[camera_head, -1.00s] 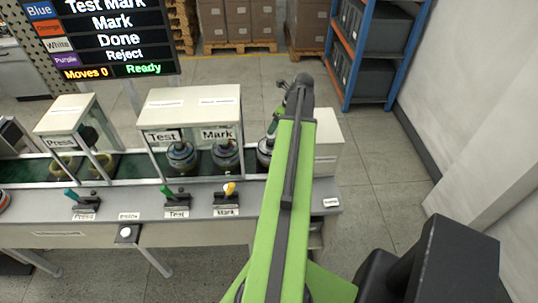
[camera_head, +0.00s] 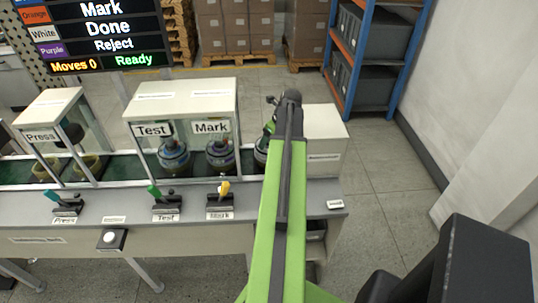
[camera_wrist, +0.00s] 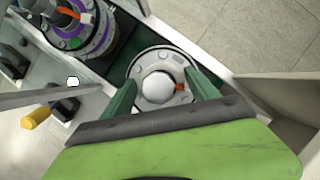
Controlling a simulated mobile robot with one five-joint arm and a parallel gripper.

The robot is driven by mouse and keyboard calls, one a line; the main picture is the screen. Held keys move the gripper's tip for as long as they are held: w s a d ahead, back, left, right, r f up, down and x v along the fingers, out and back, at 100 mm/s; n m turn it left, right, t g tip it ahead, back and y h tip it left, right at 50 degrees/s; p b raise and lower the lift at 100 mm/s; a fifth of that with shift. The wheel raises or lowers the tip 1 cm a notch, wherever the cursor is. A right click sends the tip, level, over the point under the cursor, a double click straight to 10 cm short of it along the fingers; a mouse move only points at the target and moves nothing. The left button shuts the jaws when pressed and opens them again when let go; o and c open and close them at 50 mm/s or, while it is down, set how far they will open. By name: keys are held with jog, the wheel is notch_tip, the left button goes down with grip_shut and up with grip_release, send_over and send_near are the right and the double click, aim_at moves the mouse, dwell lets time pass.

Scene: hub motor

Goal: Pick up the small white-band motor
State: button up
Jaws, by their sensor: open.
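A motor with a pale, whitish top and a round silver hub (camera_wrist: 157,88) sits on the belt, in the middle of the wrist view. A small orange-red mark shows on its face. In the head view the same motor (camera_head: 261,152) stands at the belt's right end, partly hidden by my arm. My gripper (camera_wrist: 161,76) is open, with one dark green finger on each side of this motor. I cannot tell whether the fingers touch it. In the head view my gripper (camera_head: 270,128) is mostly hidden behind my arm.
A purple-banded motor (camera_wrist: 82,30) stands close by to the left. The Test and Mark housing (camera_head: 182,100) covers two motors. A white box (camera_head: 322,140) stands right of the belt end. Levers line the bench front (camera_head: 120,205). Floor at right is clear.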

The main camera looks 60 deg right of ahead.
jog(key=shift+r, duration=0.15)
jog(key=shift+c, duration=0.6)
jog(key=shift+s, duration=0.1)
grip_shut()
jog(key=shift+r, duration=0.1)
